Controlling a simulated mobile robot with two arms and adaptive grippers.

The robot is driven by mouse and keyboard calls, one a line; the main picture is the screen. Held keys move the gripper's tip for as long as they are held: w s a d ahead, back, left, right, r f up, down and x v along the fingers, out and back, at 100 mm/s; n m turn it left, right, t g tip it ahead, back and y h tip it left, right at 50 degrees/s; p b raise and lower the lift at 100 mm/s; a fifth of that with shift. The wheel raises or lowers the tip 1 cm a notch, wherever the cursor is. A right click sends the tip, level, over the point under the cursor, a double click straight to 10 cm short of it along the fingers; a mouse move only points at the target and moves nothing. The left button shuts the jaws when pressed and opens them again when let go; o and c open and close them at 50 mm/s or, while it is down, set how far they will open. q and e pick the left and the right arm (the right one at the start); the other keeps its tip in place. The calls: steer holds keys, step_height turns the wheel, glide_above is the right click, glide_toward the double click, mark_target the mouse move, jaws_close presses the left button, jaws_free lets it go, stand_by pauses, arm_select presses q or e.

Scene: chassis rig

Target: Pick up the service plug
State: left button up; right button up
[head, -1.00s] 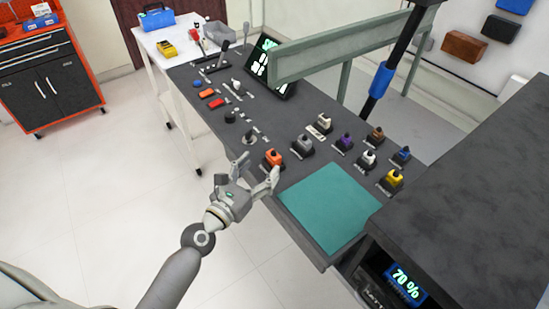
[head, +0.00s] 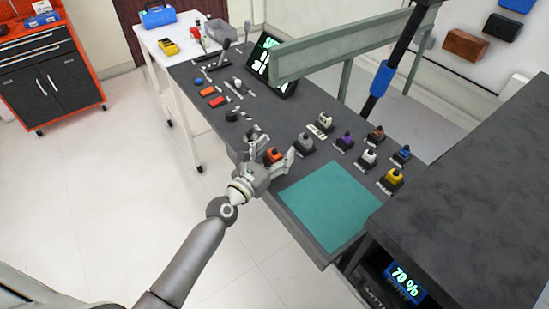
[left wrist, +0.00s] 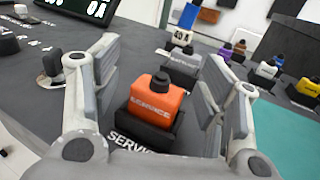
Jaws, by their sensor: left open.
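The service plug (left wrist: 156,99) is an orange block with a black knob on top, seated in a black holder. Its label reads "SERVICE" in the left wrist view. In the head view the orange plug (head: 272,155) is partly hidden by my gripper. My left gripper (head: 270,152) is open, with one finger on each side of the plug. In the left wrist view the open fingers (left wrist: 158,90) stand left and right of it with gaps, and they do not appear to touch it. My right gripper is not in view.
A grey plug (head: 304,143) stands just behind, with white, purple, brown, blue and yellow plugs further right. A teal mat (head: 328,207) lies in front. Switches and a lit display (head: 268,65) are at the back left. A green rail (head: 340,47) crosses behind.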

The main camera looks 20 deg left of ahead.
arm_select(q)
steer(key=c, duration=1.1)
